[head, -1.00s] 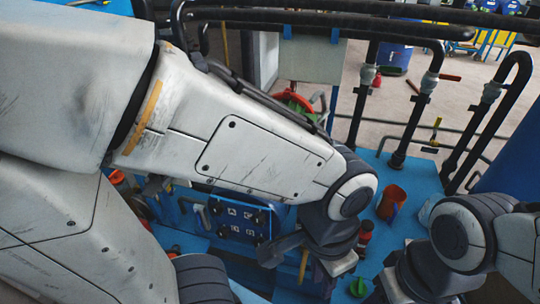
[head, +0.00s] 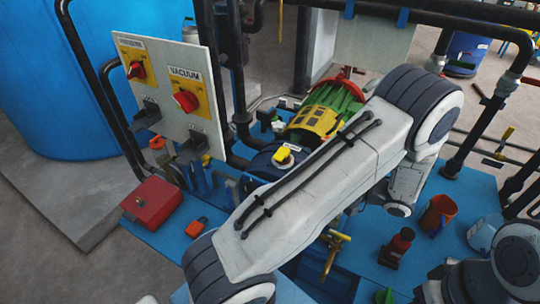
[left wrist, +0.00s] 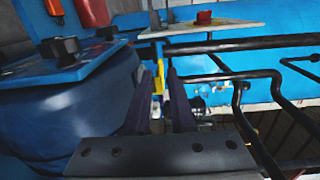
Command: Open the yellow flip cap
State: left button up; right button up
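The yellow cap (head: 282,155) sits on top of a dark blue cylinder in the head view, just left of my left forearm. Whether its lid is up or down is too small to tell. My left arm crosses the head view and folds down at the right; its gripper (head: 372,197) is mostly hidden behind the forearm. In the left wrist view, the two dark fingers of the left gripper (left wrist: 157,105) stand apart with nothing held. A yellow upright piece (left wrist: 159,72) shows beyond the gap; I cannot tell whether it is the cap. My right gripper is out of view.
A panel with red knobs (head: 187,101) stands at the left, near a red box (head: 152,203) and black pipes. A blue panel with black knobs (left wrist: 75,57) lies left of the fingers.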

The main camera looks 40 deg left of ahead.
aim_at(268, 163)
pick_arm(q)
jog(key=shift+w+a+f+y, duration=0.2)
jog(key=shift+w+a+y, duration=0.05)
jog(key=shift+a+y, duration=0.05)
jog(key=shift+a, duration=0.35)
jog(key=shift+t, duration=0.3)
jog(key=p+x, duration=0.2)
jog(key=x, duration=0.7)
jog(key=shift+s+a, duration=0.15)
jog(key=shift+a, duration=0.15)
grip_shut()
